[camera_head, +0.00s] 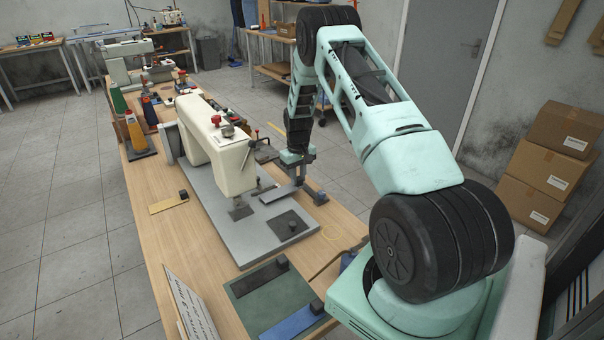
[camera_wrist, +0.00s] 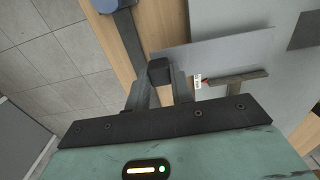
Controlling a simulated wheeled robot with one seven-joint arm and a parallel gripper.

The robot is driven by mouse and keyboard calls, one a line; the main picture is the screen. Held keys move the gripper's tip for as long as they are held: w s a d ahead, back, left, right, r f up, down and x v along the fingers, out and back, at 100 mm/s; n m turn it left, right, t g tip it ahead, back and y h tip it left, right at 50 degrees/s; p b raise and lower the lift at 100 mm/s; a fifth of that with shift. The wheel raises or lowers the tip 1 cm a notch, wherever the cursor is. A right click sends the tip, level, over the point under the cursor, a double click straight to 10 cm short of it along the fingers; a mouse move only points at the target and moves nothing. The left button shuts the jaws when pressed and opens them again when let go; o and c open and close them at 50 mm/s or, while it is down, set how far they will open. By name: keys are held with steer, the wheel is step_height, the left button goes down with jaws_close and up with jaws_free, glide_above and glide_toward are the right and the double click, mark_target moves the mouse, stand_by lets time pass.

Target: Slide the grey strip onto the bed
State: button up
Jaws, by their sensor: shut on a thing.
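The grey strip (camera_wrist: 220,50) is a thin flat piece with a black block (camera_wrist: 160,71) at one end. My gripper (camera_wrist: 161,88) is shut on that block. The strip reaches from the block over the light grey bed (camera_wrist: 230,15) of the cream sewing machine (camera_head: 232,150). In the head view the strip (camera_head: 279,194) shows at the bed's right edge, below my gripper (camera_head: 298,168), its far part over the bed (camera_head: 232,232). I cannot tell whether it touches the bed. A dark square plate (camera_head: 290,225) lies on the bed nearer the camera.
A green mat (camera_head: 290,297) carries a dark strip (camera_head: 258,279) and a blue strip (camera_head: 291,322), each with a black block. A tan strip (camera_head: 168,204) lies left of the bed. Thread cones (camera_head: 135,132) stand at the back left.

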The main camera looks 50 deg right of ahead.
mark_target(272, 195)
steer(key=shift+w+a+p, duration=0.25)
steer(key=shift+w+a, duration=0.2)
steer(key=shift+a, duration=1.25)
steer(key=shift+w+a+p, duration=0.25)
steer(key=shift+w+a, duration=0.15)
steer(key=shift+a, duration=1.35)
steer(key=shift+w+a+p, duration=0.25)
steer(key=shift+w+a, duration=0.2)
steer(key=shift+a, duration=1.25)
steer(key=shift+f+b, duration=0.35)
steer(key=shift+f, duration=0.15)
steer(key=o, duration=1)
steer(key=shift+o, duration=0.2)
step_height(272, 195, up, 18)
steer(key=b, duration=0.3)
steer(key=shift+f, duration=0.25)
